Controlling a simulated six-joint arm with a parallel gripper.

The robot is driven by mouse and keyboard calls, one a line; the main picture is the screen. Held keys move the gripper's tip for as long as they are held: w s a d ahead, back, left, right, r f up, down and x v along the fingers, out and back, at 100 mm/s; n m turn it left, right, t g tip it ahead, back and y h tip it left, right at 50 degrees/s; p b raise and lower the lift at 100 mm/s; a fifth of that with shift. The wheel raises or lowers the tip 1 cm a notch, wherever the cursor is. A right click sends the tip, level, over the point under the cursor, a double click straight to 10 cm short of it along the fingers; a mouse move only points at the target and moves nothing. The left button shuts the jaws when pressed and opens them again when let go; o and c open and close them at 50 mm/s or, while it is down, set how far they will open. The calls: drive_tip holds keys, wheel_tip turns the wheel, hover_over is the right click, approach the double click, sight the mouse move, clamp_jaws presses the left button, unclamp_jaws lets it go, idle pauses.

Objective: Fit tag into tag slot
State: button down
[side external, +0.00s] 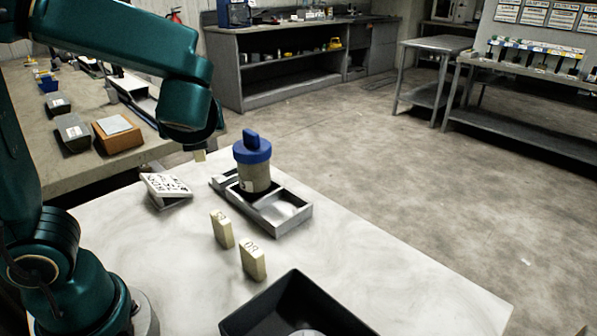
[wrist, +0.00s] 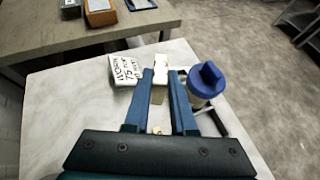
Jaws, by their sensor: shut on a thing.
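My gripper (wrist: 161,74) is shut on a pale tan tag (wrist: 159,92) between its blue fingers. In the side view the held tag (side external: 200,155) hangs above the back of the white table, left of the blue-capped core liner (side external: 256,178). The liner stands upright in a grey tray (side external: 297,222); its cap also shows in the wrist view (wrist: 207,80), right of the fingers. The tray has an open recess at its near right. I cannot tell which opening is the tag slot. Two more tan tags stand on the table, one (side external: 222,229) and another (side external: 252,261) nearer.
A white handwritten sign (side external: 167,187) leans on the table left of the tray. A black bin (side external: 330,313) sits at the front edge. The table's right side (side external: 400,275) is clear. A bench (side external: 75,170) with boxes stands behind.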

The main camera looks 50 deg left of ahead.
drive_tip(key=w+d+r+m+t+h, duration=0.5)
drive_tip(key=d+r+m+t+h, duration=0.15)
drive_tip(key=d+m, duration=0.35)
drive_tip(key=s+a+f+n+g+y, duration=0.75)
drive_tip(key=s+f+n, duration=0.3)
drive_tip(key=f, duration=0.35)
drive_tip(key=shift+t+h, duration=0.3)
drive_tip(key=shift+h, duration=0.1)
drive_tip(key=shift+d+f, duration=0.2)
drive_tip(key=shift+f, duration=4.15)
drive_tip(key=c, duration=0.7)
unclamp_jaws()
drive_tip(key=shift+c, duration=0.2)
